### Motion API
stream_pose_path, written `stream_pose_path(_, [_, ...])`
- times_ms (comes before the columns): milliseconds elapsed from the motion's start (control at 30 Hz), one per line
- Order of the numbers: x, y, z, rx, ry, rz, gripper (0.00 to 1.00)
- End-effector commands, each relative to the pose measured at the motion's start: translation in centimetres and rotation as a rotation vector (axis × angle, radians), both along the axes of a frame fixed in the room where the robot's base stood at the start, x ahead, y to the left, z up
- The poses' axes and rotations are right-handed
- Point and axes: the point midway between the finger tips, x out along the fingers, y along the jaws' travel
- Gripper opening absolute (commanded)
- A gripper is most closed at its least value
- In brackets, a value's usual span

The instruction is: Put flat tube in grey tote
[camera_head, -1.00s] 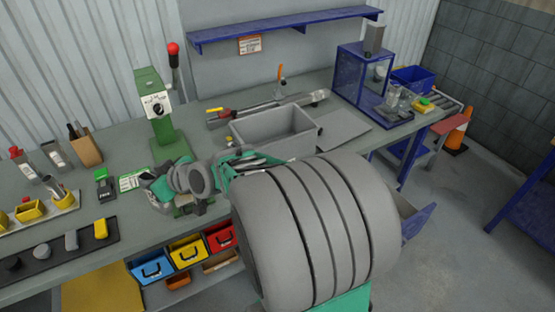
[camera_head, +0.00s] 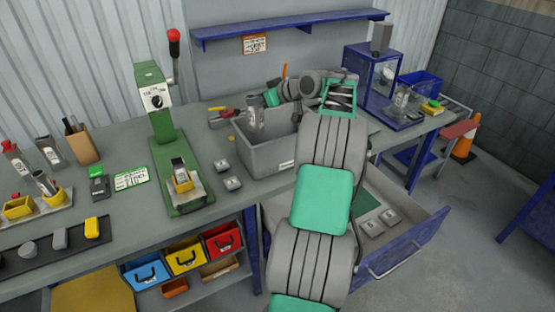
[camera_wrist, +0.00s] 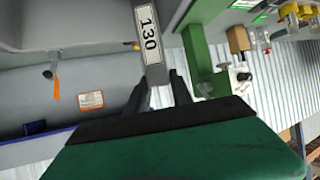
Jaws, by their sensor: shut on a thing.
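The flat tube (camera_head: 255,113) is a grey flat-sided piece that stands roughly upright over the left back part of the grey tote (camera_head: 266,160). In the wrist view the flat tube (camera_wrist: 151,45) carries a label reading 130. My gripper (camera_head: 263,101) is shut on the tube at its upper part. In the wrist view my gripper (camera_wrist: 158,82) has one dark finger on each side of it. The tube's lower end is close to the tote's rim or inside it; I cannot tell how deep. My arm hides part of the tote's right side.
A green press (camera_head: 165,140) stands left of the tote, with small grey blocks (camera_head: 232,183) between them. A blue-framed cabinet (camera_head: 368,75) stands at the right. An open drawer (camera_head: 402,250) juts out at the front right. A blue shelf (camera_head: 290,29) hangs above.

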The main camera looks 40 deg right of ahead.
Motion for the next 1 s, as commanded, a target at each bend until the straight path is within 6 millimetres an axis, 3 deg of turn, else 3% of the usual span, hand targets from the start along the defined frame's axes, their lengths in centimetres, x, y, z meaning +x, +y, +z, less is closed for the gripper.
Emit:
stream_pose_path(533, [-0.1, -0.2, -9.5, 0.001, -0.001, -0.002, 0.0])
stream_pose_path(1000, [-0.1, -0.2, -10.9, -0.002, -0.002, -0.002, 0.0])
